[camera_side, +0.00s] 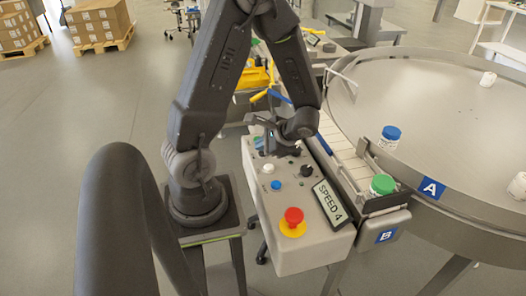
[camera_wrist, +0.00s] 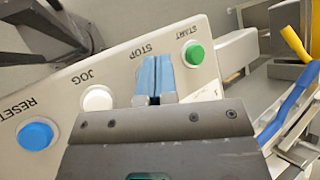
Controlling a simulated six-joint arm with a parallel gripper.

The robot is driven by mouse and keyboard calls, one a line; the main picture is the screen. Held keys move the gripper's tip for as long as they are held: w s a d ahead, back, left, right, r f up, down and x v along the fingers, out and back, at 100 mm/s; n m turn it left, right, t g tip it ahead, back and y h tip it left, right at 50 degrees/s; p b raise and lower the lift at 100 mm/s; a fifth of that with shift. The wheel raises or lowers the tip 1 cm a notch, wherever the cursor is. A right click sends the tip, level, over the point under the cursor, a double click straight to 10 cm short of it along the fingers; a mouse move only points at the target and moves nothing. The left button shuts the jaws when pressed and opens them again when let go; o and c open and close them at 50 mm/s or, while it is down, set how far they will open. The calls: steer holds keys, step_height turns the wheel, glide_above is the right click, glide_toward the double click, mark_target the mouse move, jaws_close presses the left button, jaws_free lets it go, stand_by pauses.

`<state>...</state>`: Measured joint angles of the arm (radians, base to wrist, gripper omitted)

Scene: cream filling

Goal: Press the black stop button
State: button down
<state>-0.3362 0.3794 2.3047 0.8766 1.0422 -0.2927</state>
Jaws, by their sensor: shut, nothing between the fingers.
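The grey control box (camera_side: 318,240) stands beside my arm's base. In the wrist view its panel (camera_wrist: 75,75) shows upside-down labels START, STOP, JOG and RESET, with a green start button (camera_wrist: 194,54), a white jog button (camera_wrist: 97,98) and a blue reset button (camera_wrist: 36,136). My gripper (camera_wrist: 156,60) has blue fingers shut together, with nothing between them, over the panel just by the STOP label. The black stop button cannot be seen; the fingers and gripper body cover that spot. I cannot tell whether the fingertips touch it. In the side view the arm also hides it.
The panel also carries a red emergency button (camera_side: 293,216) on yellow, a black knob (camera_side: 306,170) and a SPEED 4 display (camera_side: 331,204). A blue-lidded jar (camera_side: 390,138) and a green-lidded jar (camera_side: 382,187) stand right, by the round metal table (camera_side: 450,110).

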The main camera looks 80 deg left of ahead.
steer(key=shift+f, duration=0.25)
steer(key=shift+r, duration=0.15)
stand_by(0.4)
steer(key=shift+r, duration=0.8)
steer(key=shift+r, duration=0.1)
steer(key=shift+r, duration=2.4)
steer(key=d+r+t+h, duration=0.3)
steer(key=d+r+t, duration=0.3)
steer(key=d, duration=0.4)
steer(key=w+d+r+t+h, duration=0.1)
steer(key=d+r+t+h, duration=0.2)
steer(key=d, duration=0.7)
step_height(320, 180, up, 4)
steer(key=t, duration=0.2)
steer(key=shift+d+n+t+h, duration=0.2)
steer(key=shift+n+t+h, duration=0.1)
steer(key=shift+t+h, duration=0.1)
